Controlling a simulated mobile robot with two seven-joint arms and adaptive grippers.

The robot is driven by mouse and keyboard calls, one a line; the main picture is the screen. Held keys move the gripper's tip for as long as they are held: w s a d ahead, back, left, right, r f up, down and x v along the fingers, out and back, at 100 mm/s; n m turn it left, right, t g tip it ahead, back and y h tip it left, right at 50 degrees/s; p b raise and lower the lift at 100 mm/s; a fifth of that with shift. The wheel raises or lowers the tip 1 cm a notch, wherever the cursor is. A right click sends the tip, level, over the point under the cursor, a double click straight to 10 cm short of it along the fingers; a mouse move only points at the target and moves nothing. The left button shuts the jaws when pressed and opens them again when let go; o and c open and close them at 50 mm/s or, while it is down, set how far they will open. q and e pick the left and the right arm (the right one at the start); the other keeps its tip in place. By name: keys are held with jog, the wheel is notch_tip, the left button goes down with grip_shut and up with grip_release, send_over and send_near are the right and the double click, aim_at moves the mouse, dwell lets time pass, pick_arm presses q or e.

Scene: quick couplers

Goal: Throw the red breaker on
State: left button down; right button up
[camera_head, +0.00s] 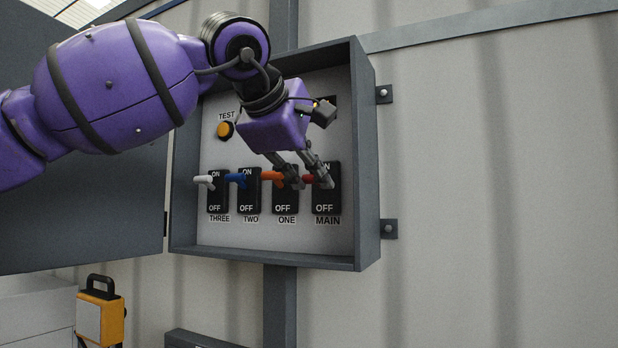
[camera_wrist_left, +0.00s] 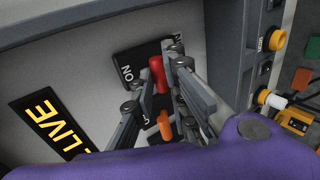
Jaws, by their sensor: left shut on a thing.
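The red breaker's lever (camera_head: 309,179) sticks out of the black switch marked MAIN (camera_head: 327,203), at the right end of the row in the grey box. It stands at about the same height as the other levers, just below the ON mark. My left gripper (camera_head: 311,184) reaches down from above with its fingers on either side of the red lever, shut on it. In the left wrist view the red lever (camera_wrist_left: 157,72) shows between the fingers, near the ON mark. The fingers hide part of it. My right gripper is not in view.
White, blue and orange levers (camera_head: 270,176) stand left of the red one, the orange close to my fingers. A round orange TEST button (camera_head: 225,130) is above. A lit LIVE sign (camera_wrist_left: 50,122) shows in the wrist view. The box's raised rim (camera_head: 366,160) surrounds the panel.

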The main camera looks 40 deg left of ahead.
pick_arm(q)
jog(key=shift+w+a+r+g+h, duration=0.1)
jog(key=shift+w+r+g+h, duration=0.15)
jog(key=shift+r+g, duration=0.35)
jog(key=shift+w+a+r+g+h, duration=0.15)
jog(key=shift+r+g+h, duration=0.1)
jog(key=shift+g, duration=0.65)
jog(key=shift+d, duration=0.1)
jog(key=c, duration=1.7)
grip_release()
jog(key=shift+c, duration=0.2)
jog(key=v, duration=1.2)
